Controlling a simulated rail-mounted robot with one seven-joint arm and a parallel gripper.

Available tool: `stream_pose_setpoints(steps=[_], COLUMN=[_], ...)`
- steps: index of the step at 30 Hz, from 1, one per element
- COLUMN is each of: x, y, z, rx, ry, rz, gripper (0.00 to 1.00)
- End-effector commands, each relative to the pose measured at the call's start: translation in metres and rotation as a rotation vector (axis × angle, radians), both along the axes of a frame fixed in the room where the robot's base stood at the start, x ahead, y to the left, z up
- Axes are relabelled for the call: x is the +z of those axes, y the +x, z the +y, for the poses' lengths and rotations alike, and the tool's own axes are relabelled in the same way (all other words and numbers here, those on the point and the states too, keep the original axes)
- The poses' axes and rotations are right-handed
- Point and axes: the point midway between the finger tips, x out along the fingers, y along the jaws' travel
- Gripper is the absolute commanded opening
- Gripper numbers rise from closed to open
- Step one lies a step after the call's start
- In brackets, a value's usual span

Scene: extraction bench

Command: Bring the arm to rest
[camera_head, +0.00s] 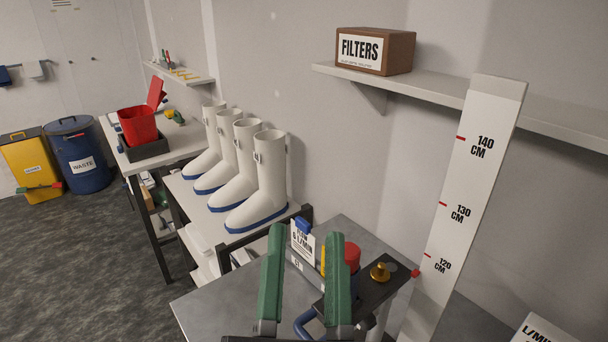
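My gripper (306,236) is at the bottom centre of the view. Its two long green fingers point away over the grey bench (215,300), with a clear gap between them. I see nothing held in the gap. Behind the fingers are a white label card (303,243) with a blue clip and a red-topped part (351,256) with yellow beside it. The right finger partly hides these. The rest of my arm is mostly below the picture.
A black plate with a brass knob (380,271) lies right of the fingers. A tall white centimetre scale (466,190) stands further right. A shelf with a FILTERS box (375,51) overhangs behind. White boots (262,185), a red bin (138,126) and waste drums (75,150) are left. The floor at left is clear.

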Motion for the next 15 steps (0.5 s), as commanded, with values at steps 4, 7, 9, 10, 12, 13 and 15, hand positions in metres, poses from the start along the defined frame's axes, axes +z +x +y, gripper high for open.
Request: stream_pose_setpoints(steps=[4,7,9,10,12,13,15], x=[0.075,0.124,0.153,0.165,0.197,0.212,0.248], y=[-0.020,-0.017,-0.017,-0.017,-0.017,-0.017,-0.017], z=[0.001,0.002,0.002,0.002,0.002,0.003,0.003], rx=[-0.145,-0.134,-0.133,-0.132,-0.130,-0.129,-0.127], ry=[-0.302,-0.288,-0.286,-0.286,-0.284,-0.284,-0.282], rz=[-0.112,-0.096,-0.096,-0.095,-0.094,-0.095,-0.094], gripper=[0.34,0.34,0.34,0.34,0.34,0.34,0.34])
